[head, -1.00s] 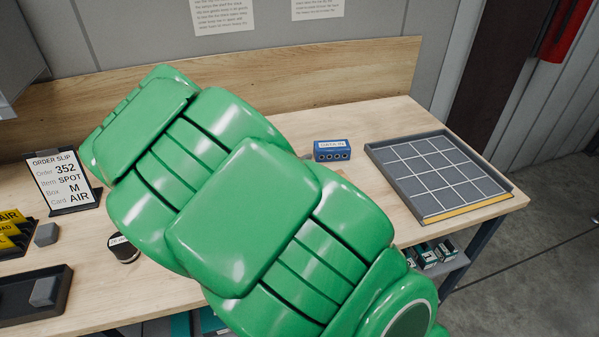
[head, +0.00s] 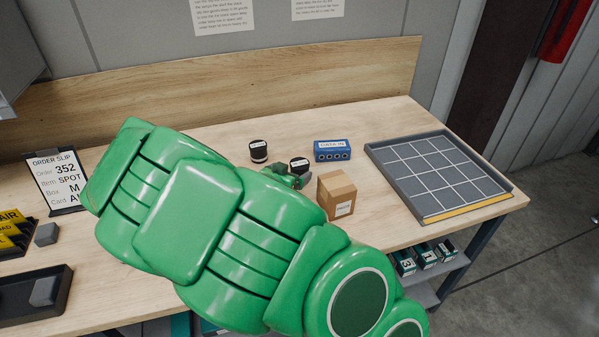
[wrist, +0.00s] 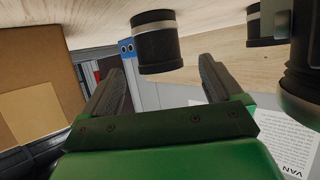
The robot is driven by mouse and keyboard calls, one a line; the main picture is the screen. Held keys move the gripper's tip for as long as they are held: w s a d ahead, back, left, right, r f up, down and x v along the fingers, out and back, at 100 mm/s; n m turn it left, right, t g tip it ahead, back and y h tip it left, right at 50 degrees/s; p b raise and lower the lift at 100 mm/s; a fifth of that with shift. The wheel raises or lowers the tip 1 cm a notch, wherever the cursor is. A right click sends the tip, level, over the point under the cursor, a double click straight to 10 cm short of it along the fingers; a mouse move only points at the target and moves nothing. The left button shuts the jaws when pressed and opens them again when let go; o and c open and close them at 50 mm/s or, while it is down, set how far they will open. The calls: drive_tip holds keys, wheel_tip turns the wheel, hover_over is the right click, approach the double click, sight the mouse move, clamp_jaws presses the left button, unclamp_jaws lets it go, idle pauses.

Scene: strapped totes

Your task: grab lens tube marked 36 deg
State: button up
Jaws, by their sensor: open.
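Two black lens tubes with white labels on top stand on the bench in the head view, one at the back (head: 258,151) and one nearer my gripper (head: 299,165). Their label text is too small to read. My gripper (head: 288,178) is small and partly hidden beside the nearer tube. In the wrist view my gripper (wrist: 165,85) is open and empty. A black tube with a pale band (wrist: 157,45) is just beyond the fingertips, roughly between them. Another banded tube (wrist: 265,25) and a large dark cylinder (wrist: 302,65) are to the right. No degree marks show there.
A cardboard box (head: 336,195) stands right of my gripper, also at left in the wrist view (wrist: 30,90). A blue socketed box (head: 332,150) is behind it. A gridded grey tray (head: 438,178) lies right. An order slip stand (head: 57,180) is left. My arm hides the bench front.

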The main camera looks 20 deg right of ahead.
sight(295, 170)
drive_tip(key=shift+x, duration=2.2)
drive_tip(key=shift+s, duration=0.1)
drive_tip(key=shift+c, duration=0.2)
drive_tip(key=c, duration=1.3)
drive_tip(key=shift+r, duration=0.1)
